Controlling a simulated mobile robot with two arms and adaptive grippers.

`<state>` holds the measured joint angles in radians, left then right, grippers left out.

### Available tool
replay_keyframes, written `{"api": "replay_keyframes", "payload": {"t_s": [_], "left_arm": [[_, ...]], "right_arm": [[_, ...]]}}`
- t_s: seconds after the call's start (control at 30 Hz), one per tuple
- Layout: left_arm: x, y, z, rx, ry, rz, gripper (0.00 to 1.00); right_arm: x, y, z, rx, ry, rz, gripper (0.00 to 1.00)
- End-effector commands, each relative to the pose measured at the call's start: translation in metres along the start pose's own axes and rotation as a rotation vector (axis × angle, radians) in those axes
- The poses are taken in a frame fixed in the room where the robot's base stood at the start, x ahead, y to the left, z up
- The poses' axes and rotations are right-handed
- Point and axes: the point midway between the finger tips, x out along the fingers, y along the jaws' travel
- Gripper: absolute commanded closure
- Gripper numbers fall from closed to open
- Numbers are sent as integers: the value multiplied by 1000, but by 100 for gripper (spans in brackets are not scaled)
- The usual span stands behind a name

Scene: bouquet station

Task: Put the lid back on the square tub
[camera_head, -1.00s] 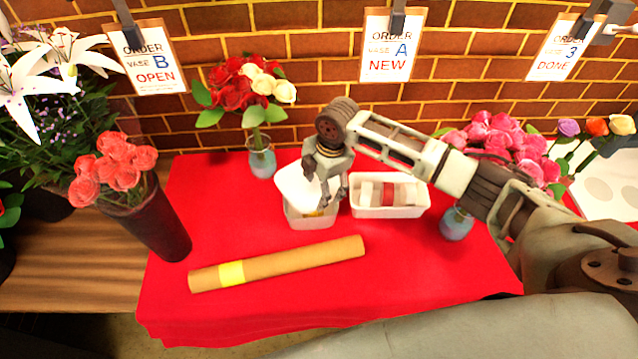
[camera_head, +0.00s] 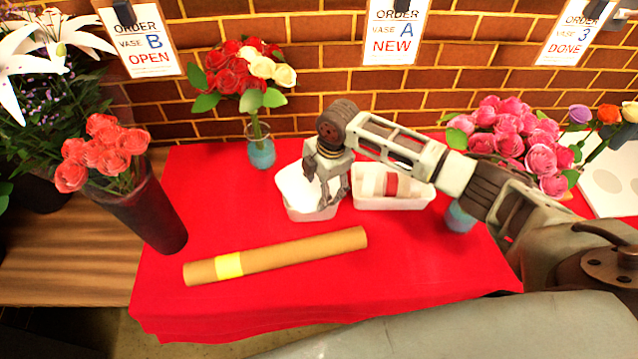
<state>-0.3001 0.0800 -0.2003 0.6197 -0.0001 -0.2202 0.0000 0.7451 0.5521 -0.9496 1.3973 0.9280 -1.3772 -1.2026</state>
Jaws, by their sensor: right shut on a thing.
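The square tub (camera_head: 312,215) is a small pale, whitish tub on the red cloth, left of a longer white tray. Its white lid (camera_head: 293,184) is at the tub's top, tilted and covering much of the opening. My right gripper (camera_head: 332,196) is shut on the lid, at the lid's right side. The gripper hides part of the lid and the tub's right side, so I cannot tell whether the lid touches the rim. My left gripper is not in view.
A white tray (camera_head: 392,203) with rolls stands just right of the tub. A brown tube (camera_head: 300,250) with a yellow band lies in front. A blue vase (camera_head: 261,153) with red and cream roses stands behind left. A dark bucket (camera_head: 150,215) stands at the left.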

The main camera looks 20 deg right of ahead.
Motion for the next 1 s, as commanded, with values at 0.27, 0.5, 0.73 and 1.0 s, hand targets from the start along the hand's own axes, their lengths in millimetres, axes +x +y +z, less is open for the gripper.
{"api": "replay_keyframes", "payload": {"t_s": [0.27,0.5,0.73,1.0], "left_arm": [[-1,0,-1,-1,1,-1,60],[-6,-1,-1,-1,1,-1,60],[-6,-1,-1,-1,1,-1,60],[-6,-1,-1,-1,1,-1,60]], "right_arm": [[-1,0,0,0,0,0,52],[-1,0,0,1,0,0,52],[0,0,0,0,0,0,52],[0,0,0,0,0,0,52]]}}
